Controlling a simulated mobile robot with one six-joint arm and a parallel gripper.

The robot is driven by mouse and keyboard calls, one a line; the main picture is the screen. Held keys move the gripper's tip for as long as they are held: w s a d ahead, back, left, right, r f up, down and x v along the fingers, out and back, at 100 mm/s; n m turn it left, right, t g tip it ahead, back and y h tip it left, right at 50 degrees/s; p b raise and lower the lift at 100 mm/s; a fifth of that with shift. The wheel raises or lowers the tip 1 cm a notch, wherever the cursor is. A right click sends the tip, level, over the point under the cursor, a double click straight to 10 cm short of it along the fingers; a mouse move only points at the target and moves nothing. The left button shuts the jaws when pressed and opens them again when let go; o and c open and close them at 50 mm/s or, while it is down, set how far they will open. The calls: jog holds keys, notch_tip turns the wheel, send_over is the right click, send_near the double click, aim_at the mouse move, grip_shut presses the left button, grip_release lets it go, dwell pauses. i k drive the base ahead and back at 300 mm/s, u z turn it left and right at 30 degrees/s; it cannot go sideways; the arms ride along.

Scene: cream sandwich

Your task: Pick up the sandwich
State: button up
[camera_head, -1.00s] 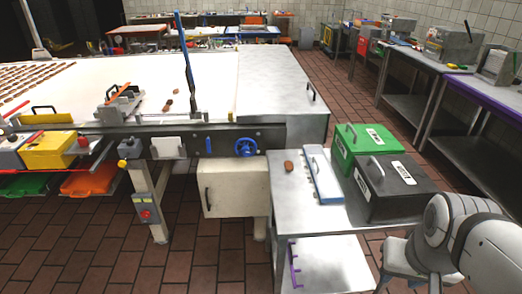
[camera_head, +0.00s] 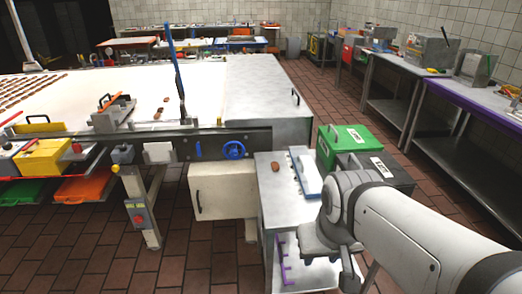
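A small brown sandwich (camera_head: 276,166) lies on the small metal table (camera_head: 272,205), left of a blue and white bar. Two similar brown pieces (camera_head: 159,112) lie on the white belt, and rows of them (camera_head: 30,92) lie at its far left. My gripper (camera_head: 340,268) hangs from my white arm over the front right part of the small table. It is to the right of the sandwich and nearer to the camera, apart from it. I cannot make out whether its fingers are apart, and I see nothing held in it.
A blue and white bar (camera_head: 306,176) lies beside the sandwich. A green box (camera_head: 340,136) and a dark box (camera_head: 398,172) stand behind my arm. A cream cabinet (camera_head: 221,196) and a blue handwheel (camera_head: 234,150) are to the left. Brick floor is open at front left.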

aim_at(275, 165)
jog(key=z, duration=0.05)
jog(key=i, duration=1)
jog(key=u, duration=0.05)
